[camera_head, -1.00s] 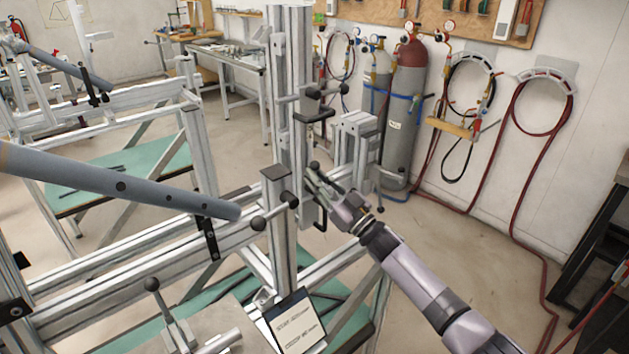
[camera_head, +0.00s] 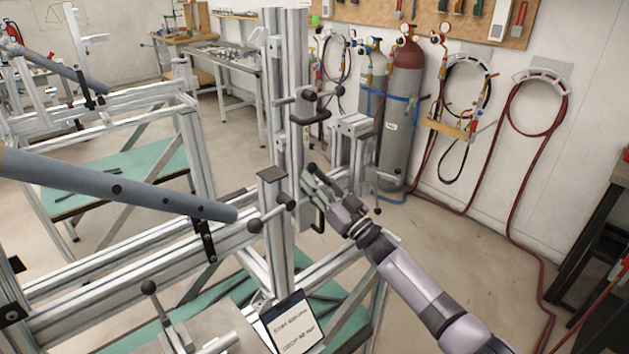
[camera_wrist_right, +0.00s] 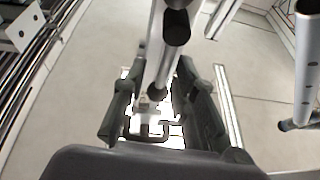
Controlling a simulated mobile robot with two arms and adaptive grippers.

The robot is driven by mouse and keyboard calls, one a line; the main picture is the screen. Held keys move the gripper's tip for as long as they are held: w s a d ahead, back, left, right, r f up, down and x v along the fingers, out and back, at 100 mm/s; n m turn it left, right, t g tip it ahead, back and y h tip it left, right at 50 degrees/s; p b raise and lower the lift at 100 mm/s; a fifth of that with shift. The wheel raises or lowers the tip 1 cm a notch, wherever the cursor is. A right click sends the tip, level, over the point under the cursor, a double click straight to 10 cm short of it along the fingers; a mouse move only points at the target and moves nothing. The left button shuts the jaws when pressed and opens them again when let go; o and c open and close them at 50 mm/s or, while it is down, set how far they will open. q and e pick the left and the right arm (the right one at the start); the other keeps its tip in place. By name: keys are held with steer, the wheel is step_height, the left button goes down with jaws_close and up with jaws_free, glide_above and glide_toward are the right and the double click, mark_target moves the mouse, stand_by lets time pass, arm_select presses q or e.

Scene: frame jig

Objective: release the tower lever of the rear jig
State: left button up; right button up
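The jig tower (camera_head: 284,110) is an upright aluminium profile with clamp levers on it. My right gripper (camera_head: 311,184) is at the right side of its lower part, just right of a clamp rod with a dark knob (camera_head: 256,226). In the right wrist view, the fingers of my right gripper (camera_wrist_right: 160,108) are spread apart. A lever with a dark ball end (camera_wrist_right: 157,92) shows between them, with no clear contact on either side. In the head view the fingers hide part of this spot. My left gripper is out of view.
A grey tube (camera_head: 120,190) crosses from the left to the tower. A black handle (camera_head: 310,117) sits higher on the tower. A second jig (camera_head: 100,105) stands behind at left. Gas cylinders (camera_head: 402,115) stand by the wall.

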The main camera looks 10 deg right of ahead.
steer(key=v, duration=1.2)
steer(key=shift+f, duration=0.15)
